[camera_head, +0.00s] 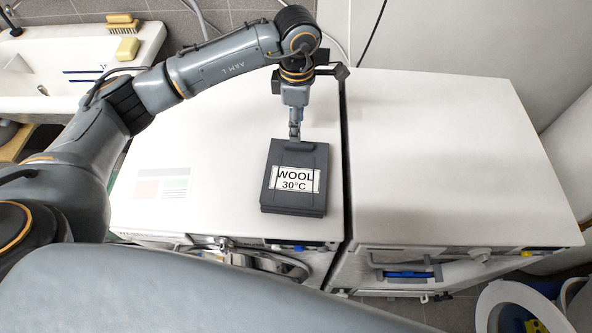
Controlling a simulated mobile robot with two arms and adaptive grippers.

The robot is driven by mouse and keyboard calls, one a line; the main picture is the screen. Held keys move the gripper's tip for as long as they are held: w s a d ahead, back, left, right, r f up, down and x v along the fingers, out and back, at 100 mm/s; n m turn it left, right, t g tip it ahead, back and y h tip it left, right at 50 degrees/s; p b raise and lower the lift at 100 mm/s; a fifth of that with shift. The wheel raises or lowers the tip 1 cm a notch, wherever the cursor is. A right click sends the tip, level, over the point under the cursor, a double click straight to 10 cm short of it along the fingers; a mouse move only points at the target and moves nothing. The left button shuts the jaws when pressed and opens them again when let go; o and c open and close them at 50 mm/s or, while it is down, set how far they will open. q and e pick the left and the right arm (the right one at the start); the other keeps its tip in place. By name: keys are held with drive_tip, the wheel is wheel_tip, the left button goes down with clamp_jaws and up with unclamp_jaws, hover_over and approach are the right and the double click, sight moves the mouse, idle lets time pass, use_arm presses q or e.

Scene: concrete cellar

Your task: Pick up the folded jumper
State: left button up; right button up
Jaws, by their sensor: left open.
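The folded jumper (296,203) is a dark grey, flat block with a white label reading "WOOL 30°C". It lies on the white top of the left machine (225,120), towards its front right. My left gripper (295,138) points down at the far edge of the jumper. Its jaws are open, and its tips overlap that edge in the picture; I cannot tell whether they touch it. My right gripper is not in view.
The right machine's white top (450,150) is bare, with a narrow dark gap between the machines. A white sink (70,60) with a brush (122,24) and a yellow block (127,48) is at the far left. A round white rim (515,292) shows at the lower right.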

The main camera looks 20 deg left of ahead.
use_arm(q)
drive_tip(key=shift+w+f, duration=0.2)
drive_tip(key=shift+f, duration=0.35)
drive_tip(key=shift+w+f, duration=0.15)
drive_tip(key=shift+f, duration=0.4)
wheel_tip(320, 180, down, 5)
drive_tip(key=p, duration=0.3)
drive_tip(key=shift+d+r, duration=0.15)
drive_tip(key=shift+r, duration=0.05)
drive_tip(key=shift+w+f, duration=0.1)
drive_tip(key=shift+f, duration=0.3)
clamp_jaws()
drive_tip(key=shift+r, duration=0.1)
